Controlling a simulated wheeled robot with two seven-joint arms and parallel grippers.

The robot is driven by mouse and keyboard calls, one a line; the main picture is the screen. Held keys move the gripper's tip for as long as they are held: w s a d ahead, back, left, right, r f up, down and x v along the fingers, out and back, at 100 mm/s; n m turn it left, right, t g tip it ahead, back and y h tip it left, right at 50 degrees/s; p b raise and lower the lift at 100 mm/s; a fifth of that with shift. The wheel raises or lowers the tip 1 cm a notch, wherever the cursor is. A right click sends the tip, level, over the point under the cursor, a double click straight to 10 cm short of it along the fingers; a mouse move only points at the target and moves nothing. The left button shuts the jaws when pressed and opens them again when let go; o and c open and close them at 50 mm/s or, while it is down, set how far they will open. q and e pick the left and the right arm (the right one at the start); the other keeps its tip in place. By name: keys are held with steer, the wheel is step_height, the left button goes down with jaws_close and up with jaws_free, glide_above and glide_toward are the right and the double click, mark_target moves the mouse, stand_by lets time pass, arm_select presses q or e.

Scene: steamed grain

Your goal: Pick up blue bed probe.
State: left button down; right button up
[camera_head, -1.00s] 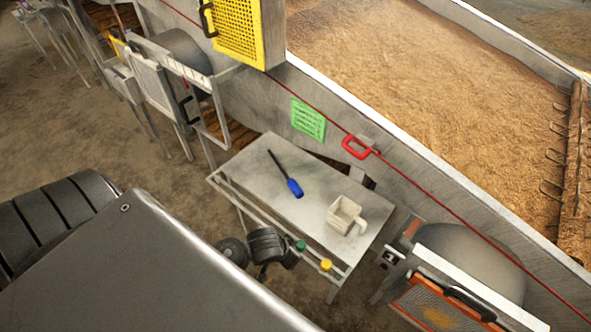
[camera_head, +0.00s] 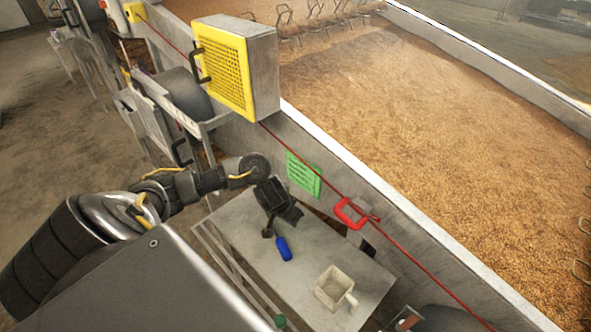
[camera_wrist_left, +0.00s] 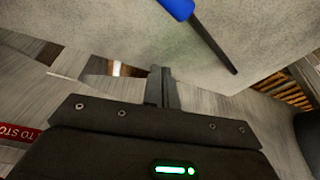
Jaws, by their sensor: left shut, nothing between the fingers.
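The blue bed probe has a blue handle (camera_head: 284,249) and a thin dark rod. It lies on the grey metal table (camera_head: 238,217). In the head view my left gripper (camera_head: 267,233) is above the table beside the handle and hides the rod. In the left wrist view the handle (camera_wrist_left: 177,8) is at the top edge, and the rod points down to the right. There the left gripper's fingers (camera_wrist_left: 161,72) are shut and empty, left of the rod tip and apart from it. My right gripper is not in view.
A cream square mug (camera_head: 335,286) stands on the table right of the probe. Behind the table a metal wall carries a green sheet (camera_head: 304,175), a red handle (camera_head: 350,213) and a red cord. A yellow grille box (camera_head: 226,68) is mounted further left. A grain bed lies beyond.

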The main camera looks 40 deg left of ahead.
mark_target(283, 247)
arm_select(q)
steer(key=b+x, duration=0.1)
steer(key=x, duration=0.2)
steer(key=a+b+x, duration=0.1)
steer(key=b+x, duration=0.1)
steer(key=x, duration=0.1)
steer(key=b+x, duration=0.2)
steer(key=x, duration=0.2)
steer(key=shift+s+a, duration=0.15)
steer(key=shift+a, duration=0.05)
steer(key=s, duration=0.2)
steer(key=s+p, duration=0.1)
steer(key=shift+s+d+r, duration=0.1)
steer(key=shift+s+r, duration=0.05)
steer(key=shift+r, duration=0.15)
steer(key=shift+s, duration=0.25)
steer(key=shift+d, duration=0.1)
steer(key=shift+s, duration=0.1)
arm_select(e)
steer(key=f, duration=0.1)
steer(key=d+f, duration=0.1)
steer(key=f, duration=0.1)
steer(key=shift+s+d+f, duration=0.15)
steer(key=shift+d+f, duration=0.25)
